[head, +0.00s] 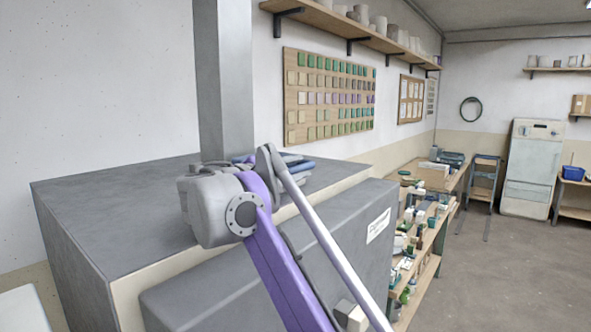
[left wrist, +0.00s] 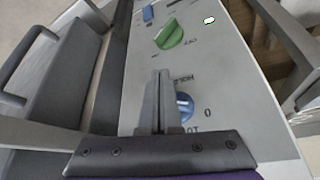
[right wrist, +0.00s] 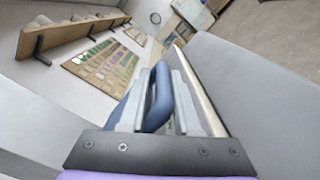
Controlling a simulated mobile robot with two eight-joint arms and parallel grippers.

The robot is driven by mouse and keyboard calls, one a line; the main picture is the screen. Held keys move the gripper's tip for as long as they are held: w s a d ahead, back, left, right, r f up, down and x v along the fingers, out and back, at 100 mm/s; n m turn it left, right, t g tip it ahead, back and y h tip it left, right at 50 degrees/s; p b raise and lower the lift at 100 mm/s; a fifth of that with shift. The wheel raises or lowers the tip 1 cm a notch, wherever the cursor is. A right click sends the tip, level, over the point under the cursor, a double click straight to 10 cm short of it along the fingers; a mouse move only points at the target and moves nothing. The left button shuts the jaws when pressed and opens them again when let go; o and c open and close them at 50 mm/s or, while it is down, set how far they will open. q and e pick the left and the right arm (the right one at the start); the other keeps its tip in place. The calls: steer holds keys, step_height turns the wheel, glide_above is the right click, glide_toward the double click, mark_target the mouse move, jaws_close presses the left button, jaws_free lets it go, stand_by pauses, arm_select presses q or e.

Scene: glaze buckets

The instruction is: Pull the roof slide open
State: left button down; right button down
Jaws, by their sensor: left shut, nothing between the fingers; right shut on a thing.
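A blue loop handle (right wrist: 158,100), seen in the right wrist view, stands between the fingers of my right gripper (right wrist: 155,85), which is shut on it. In the head view, my right arm reaches over the grey kiln top (head: 110,215), and its joint hides most of the grip. Blue and grey parts (head: 288,162) show just beyond it. How far the roof slide stands open cannot be told. My left gripper (left wrist: 160,75) is shut and empty in front of the control panel (left wrist: 205,65), beside the blue knob (left wrist: 184,106) and below the green knob (left wrist: 169,34).
A grey flue column (head: 223,85) rises from the kiln top near the wall. Shelves with several pots and tools (head: 420,235) stand to the right of the kiln. A tile board (head: 330,95) hangs on the wall. The floor (head: 500,270) at right is clear.

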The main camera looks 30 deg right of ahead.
steer(key=shift+w+a+f, duration=0.15)
steer(key=shift+f, duration=0.2)
stand_by(0.5)
steer(key=s, duration=0.1)
steer(key=s+d, duration=0.1)
steer(key=s, duration=0.1)
steer(key=s+d, duration=0.1)
steer(key=s, duration=0.1)
steer(key=shift+s+d, duration=0.1)
steer(key=c, duration=0.8)
jaws_free()
steer(key=shift+o, duration=0.2)
steer(key=shift+r, duration=0.15)
steer(key=v, duration=1.1)
steer(key=shift+b, duration=0.35)
